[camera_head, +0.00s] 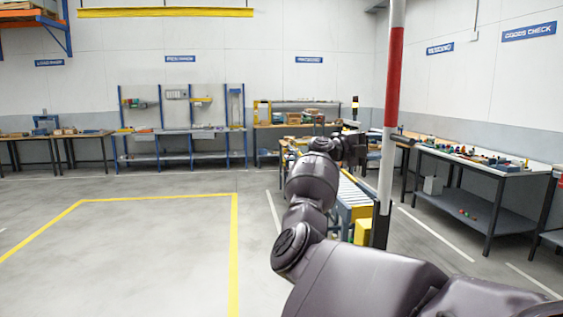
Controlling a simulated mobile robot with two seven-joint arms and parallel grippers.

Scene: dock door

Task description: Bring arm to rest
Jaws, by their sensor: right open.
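My right arm (312,180) comes in from the lower right and reaches up and forward over the floor. My right gripper (362,147) is at its far end, near the red and white pole (389,110). It looks small and dark against the background, and I see nothing held in it. It is open. My left arm and left gripper are not in view.
A roller conveyor (350,197) with a yellow part stands behind my arm. A table with many small objects (488,166) is at the right. Workbenches (180,133) line the back wall. Yellow floor lines (235,240) mark clear floor at the left.

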